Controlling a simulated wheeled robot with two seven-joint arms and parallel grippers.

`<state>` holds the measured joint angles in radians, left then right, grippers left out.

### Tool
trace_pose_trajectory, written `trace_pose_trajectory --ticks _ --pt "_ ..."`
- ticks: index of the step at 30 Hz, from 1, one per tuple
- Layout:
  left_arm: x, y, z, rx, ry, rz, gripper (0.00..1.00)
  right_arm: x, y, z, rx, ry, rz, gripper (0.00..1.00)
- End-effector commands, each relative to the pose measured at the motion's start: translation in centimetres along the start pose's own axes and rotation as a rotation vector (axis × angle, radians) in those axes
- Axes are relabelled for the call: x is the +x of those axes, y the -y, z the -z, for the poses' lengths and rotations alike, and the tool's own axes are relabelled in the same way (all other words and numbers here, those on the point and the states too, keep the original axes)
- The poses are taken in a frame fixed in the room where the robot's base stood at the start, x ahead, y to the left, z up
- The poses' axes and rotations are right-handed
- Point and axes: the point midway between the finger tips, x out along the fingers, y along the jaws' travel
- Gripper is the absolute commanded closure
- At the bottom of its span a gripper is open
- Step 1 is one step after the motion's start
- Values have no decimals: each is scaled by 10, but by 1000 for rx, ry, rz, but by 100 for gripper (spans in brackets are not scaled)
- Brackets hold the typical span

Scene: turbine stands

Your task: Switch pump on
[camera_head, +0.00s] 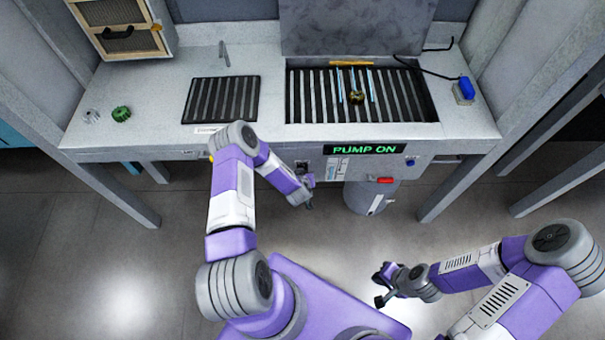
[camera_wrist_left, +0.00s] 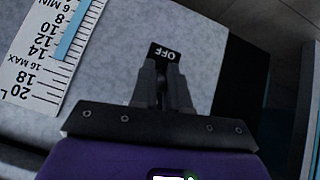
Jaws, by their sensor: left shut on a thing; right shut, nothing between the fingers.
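A display on the front of the grey bench (camera_head: 465,124) reads "PUMP ON" in green (camera_head: 364,149). My left gripper (camera_head: 308,181) is at the bench's front panel, left of and below the display. In the left wrist view, my left gripper (camera_wrist_left: 162,75) is shut on the pump switch, which its fingers mostly hide. A black label reading "OFF" (camera_wrist_left: 166,53) shows just beyond the fingertips. My right gripper (camera_head: 380,287) is shut and empty, low over the floor and away from the bench.
A blue-marked level scale (camera_wrist_left: 52,60) is on the panel beside the left gripper. A red button (camera_head: 385,180) and a blue knob (camera_head: 410,162) sit right of it. A grey cylinder (camera_head: 366,198) stands under the bench. The floor around the right gripper is clear.

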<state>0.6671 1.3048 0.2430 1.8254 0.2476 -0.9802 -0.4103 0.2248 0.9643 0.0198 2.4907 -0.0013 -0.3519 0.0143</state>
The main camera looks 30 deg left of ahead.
Motion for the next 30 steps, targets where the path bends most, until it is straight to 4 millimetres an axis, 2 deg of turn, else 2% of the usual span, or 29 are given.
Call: trace_pose_trajectory --ticks 19,20,24,30 --pt "0 0 1 -4 48 9 100 -5 2 0 0 0 0 100" --pt "0 0 1 -4 48 9 81 -5 2 0 0 0 0 100" --pt "0 0 2 -3 48 9 60 -5 2 0 0 0 0 100" --pt "0 0 2 -3 48 9 60 -5 2 0 0 0 0 100"
